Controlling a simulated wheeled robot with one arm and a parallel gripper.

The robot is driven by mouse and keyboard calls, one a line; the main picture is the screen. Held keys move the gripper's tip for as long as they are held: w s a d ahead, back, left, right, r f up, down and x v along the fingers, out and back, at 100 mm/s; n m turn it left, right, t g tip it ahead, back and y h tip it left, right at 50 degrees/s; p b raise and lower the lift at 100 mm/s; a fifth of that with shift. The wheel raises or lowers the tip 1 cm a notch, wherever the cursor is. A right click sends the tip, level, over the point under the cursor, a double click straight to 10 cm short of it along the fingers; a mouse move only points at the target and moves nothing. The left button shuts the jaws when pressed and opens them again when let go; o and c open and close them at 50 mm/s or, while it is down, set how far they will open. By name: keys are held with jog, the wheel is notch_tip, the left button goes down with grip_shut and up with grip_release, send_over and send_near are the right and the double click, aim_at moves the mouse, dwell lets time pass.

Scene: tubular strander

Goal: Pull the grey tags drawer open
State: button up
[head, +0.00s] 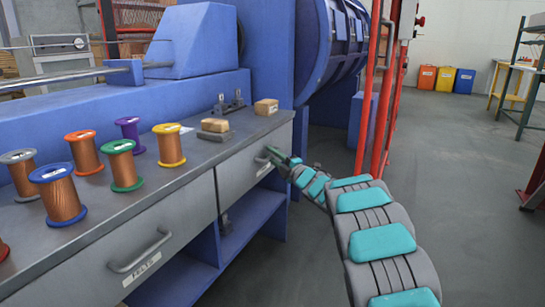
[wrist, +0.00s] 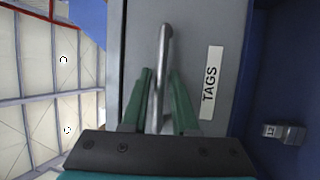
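The grey tags drawer (head: 236,176) is the right-hand drawer under the workbench top, and its front looks flush with the bench. In the wrist view its grey front (wrist: 128,40) carries a white TAGS label (wrist: 211,84) right of the bar handle (wrist: 165,45). My gripper (wrist: 160,75) has its two green fingers on either side of the handle. The handle runs between them, close to the left finger, with a narrow gap showing at the right finger. In the head view my gripper (head: 275,155) is at the drawer front and hides part of the handle.
The FELTS drawer (head: 150,250) with its own handle is to the left. Several wire spools (head: 123,165) and small blocks (head: 266,107) stand on the bench top (head: 190,155). Red posts (head: 372,100) rise behind my arm.

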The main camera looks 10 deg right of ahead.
grip_shut()
dwell(1.4)
